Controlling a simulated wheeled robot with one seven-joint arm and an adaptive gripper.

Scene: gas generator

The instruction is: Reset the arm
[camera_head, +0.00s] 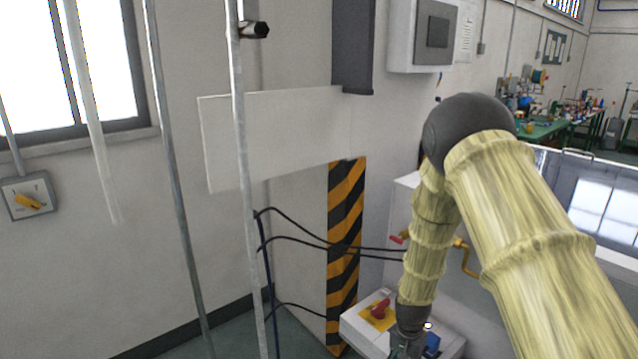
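My arm, in a yellowish sleeve, comes in from the lower right, bends at a dark joint near the top, and hangs down in front of the generator area. My gripper (405,347) is at the bottom edge, partly cut off, so its fingers cannot be made out. It is in front of or over a white box (358,322) with a red knob (379,309) on a yellow plate. Whether it touches anything is unclear. A blue part (431,344) shows just right of it.
A white cabinet (402,206) with a red-handled valve (399,237) and a yellow pipe (470,262) stands behind my arm. Black cables run to it from the left. A striped pillar (345,250), metal poles (243,150) and a wall switch (29,199) are left. Green workbenches (548,130) stand far right.

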